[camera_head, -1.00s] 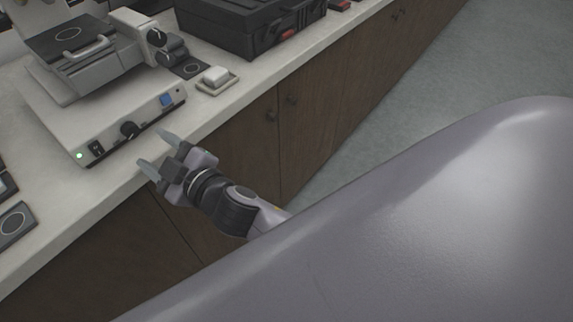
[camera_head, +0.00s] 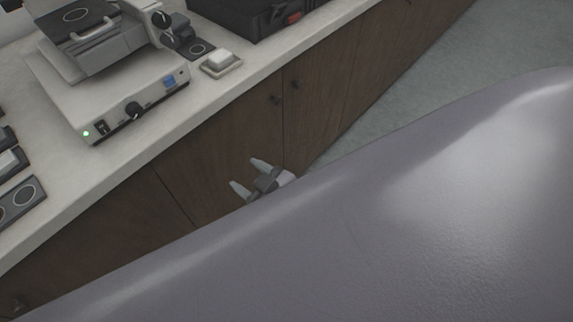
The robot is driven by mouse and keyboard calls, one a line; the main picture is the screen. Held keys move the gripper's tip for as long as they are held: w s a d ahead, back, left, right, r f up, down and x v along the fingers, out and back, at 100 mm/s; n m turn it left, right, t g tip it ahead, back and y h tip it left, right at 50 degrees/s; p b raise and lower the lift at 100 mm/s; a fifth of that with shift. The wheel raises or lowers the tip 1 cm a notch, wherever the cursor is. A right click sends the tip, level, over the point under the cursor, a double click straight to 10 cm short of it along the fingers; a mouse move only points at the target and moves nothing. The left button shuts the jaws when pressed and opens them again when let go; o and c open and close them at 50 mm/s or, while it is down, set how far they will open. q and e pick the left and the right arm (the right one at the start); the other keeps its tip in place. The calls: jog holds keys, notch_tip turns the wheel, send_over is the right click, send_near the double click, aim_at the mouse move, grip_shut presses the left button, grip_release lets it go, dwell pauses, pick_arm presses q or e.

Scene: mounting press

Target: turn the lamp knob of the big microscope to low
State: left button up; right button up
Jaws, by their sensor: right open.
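The big microscope (camera_head: 115,88) stands on the bench at the upper left. Its top is cut off by the frame edge. The lamp knob (camera_head: 133,109) is a round black knob on the front of its base, between a black switch beside a lit green light and a blue panel. Its exact setting is too small to read. My right gripper (camera_head: 250,174) is open and empty, in front of the cabinet doors, below the bench edge and well apart from the knob. Most of its arm is hidden behind my own grey body. My left gripper is not in view.
The pale bench top (camera_head: 60,199) has a clear strip in front of the microscope. A small dish with a white block (camera_head: 220,61) and a black case (camera_head: 250,14) lie to its right. Dark trays (camera_head: 20,200) lie at the left. Wooden cabinet doors (camera_head: 235,130) drop below the edge.

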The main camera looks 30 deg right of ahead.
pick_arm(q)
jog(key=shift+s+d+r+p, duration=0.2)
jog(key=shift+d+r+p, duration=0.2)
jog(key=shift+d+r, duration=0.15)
pick_arm(e)
jog(key=s+d+f+m+g, duration=0.1)
jog(key=s+d+f, duration=0.2)
jog(key=s+d, duration=0.1)
jog(key=shift+s+d+m+h, duration=0.3)
jog(key=shift+s+d, duration=0.05)
jog(key=shift+s, duration=0.25)
jog(key=shift+f, duration=0.1)
pick_arm(q)
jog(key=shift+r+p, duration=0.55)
jog(key=shift+p, duration=0.05)
pick_arm(e)
jog(key=s+d+f+m+g, duration=0.1)
jog(key=s+d+f+g, duration=0.1)
jog(key=s+d, duration=0.2)
jog(key=s, duration=0.2)
jog(key=shift+s+d+f+m+h, duration=0.25)
jog(key=shift+s+f+m+h, duration=0.05)
jog(key=shift+s+f+h, duration=0.1)
